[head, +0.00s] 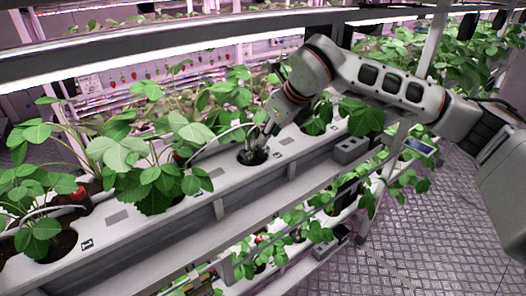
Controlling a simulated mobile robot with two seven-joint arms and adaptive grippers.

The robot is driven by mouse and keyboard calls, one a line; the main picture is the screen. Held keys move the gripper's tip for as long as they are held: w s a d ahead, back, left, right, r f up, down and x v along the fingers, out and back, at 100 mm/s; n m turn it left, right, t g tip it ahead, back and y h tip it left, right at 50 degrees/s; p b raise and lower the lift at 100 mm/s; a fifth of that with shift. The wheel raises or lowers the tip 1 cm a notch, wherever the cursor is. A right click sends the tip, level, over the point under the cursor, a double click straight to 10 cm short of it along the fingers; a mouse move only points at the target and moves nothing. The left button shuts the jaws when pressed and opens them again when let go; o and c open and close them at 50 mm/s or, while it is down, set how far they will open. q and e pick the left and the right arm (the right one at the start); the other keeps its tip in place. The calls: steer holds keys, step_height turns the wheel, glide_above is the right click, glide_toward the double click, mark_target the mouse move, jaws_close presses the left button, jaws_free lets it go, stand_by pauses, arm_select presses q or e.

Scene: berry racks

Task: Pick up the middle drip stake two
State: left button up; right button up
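My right gripper (261,146) reaches down from the right to a round planting hole (250,157) in the white trough. Its fingertips are small and dark there, so I cannot tell whether they are open or shut, or hold anything. A pale drip tube (222,135) curves along the trough to this hole. The stake at its end is not clear among the fingers and leaves. A small red and dark piece (181,156) shows among leaves to the left, and another red piece (78,194) stands at the left hole. My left gripper is not in view.
The white trough (205,205) runs diagonally with leafy strawberry plants (125,155) along it. A rail and light (150,55) cross above. A lower tier holds more plants; metal floor (440,235) is clear at right.

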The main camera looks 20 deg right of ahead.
mark_target(264, 147)
steer(key=x, duration=0.3)
steer(key=shift+w+d+p, duration=0.15)
steer(key=shift+d+p, duration=0.15)
steer(key=shift+p, duration=0.1)
steer(key=p+x, duration=0.1)
steer(key=x, duration=0.3)
steer(key=shift+w, duration=0.1)
steer(key=shift+w+f, duration=0.1)
steer(key=shift+f, duration=0.1)
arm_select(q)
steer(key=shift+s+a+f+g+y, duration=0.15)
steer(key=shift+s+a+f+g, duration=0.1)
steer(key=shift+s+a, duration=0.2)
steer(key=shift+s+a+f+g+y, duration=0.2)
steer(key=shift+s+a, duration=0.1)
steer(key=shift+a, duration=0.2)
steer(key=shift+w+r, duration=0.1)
arm_select(e)
steer(key=c, duration=0.5)
